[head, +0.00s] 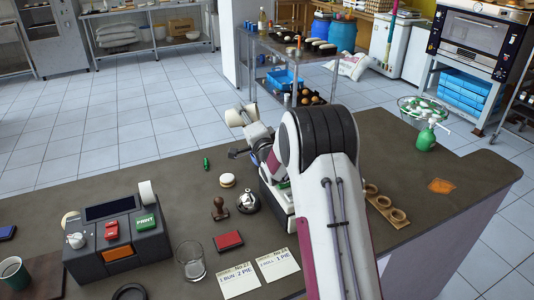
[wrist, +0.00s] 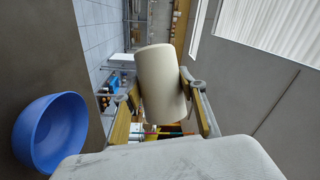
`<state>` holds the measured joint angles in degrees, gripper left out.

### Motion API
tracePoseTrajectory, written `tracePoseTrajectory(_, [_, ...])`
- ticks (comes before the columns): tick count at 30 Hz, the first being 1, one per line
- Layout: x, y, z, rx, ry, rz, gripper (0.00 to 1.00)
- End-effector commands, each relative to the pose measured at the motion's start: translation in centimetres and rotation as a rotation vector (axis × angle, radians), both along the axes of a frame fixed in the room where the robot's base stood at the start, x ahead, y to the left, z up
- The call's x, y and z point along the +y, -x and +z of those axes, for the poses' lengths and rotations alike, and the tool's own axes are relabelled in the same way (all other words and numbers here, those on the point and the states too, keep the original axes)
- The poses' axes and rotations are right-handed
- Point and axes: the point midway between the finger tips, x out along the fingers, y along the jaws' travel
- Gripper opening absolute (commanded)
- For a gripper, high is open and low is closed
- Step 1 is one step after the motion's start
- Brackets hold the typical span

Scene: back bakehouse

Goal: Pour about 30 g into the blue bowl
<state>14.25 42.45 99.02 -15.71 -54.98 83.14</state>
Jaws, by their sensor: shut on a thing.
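A cream, rounded container (wrist: 162,85) is held between the two fingers of my gripper (wrist: 165,100) in the wrist view. In the head view the cream container (head: 234,118) shows above the counter, left of my arm, and looks tilted. My gripper (head: 240,150) is shut on it there, partly hidden by my own wrist. The container's contents and any stream are not visible. The blue bowl (wrist: 50,132) is at the lower left of the wrist view, apart from the container. Its inside looks empty where it shows.
The counter (head: 150,185) holds a bell (head: 248,201), a stamp (head: 218,209), a red pad (head: 228,241), a glass (head: 190,260) and a label printer (head: 115,240). A wooden ring holder (head: 384,205) lies right of my arm.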

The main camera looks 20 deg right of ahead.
Motion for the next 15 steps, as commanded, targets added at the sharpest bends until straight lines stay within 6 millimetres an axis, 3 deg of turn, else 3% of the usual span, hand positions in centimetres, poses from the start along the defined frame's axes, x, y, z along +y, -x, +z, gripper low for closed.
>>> tracePoseTrajectory(15, [-0.33,0.12,0.57,-0.016,-0.028,-0.001,0.15])
